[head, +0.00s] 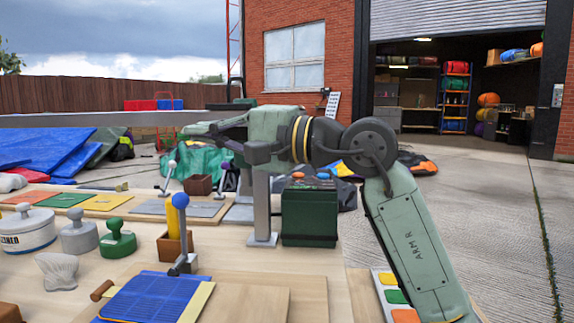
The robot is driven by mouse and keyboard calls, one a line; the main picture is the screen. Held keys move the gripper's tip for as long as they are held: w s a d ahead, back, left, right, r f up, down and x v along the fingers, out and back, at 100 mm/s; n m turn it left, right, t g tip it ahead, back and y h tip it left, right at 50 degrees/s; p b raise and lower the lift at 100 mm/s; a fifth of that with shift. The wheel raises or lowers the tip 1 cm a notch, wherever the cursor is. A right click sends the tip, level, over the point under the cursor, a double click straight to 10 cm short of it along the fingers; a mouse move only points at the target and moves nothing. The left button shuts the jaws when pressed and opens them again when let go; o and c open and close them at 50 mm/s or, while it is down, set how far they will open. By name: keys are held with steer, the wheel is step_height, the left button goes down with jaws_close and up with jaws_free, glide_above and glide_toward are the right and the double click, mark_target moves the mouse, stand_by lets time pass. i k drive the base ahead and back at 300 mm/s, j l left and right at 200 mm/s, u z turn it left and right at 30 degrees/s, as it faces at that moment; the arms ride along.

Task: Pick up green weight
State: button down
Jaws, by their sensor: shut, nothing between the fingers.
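The green weight (118,242) has a round knob on top and stands upright on the pale wooden table at the left. A grey weight (79,238) of similar shape stands just left of it. My gripper (192,130) is at the end of my arm, which reaches in from the right. It points left, well above the table, up and to the right of the green weight and apart from it. It is shut and holds nothing. Nothing hides the green weight.
A blue-knobbed lever (181,225) and a blue mat (155,298) are to the right. A dark green box (309,215) stands below my arm.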

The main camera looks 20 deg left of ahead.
mark_target(117, 244)
steer(key=k, duration=1)
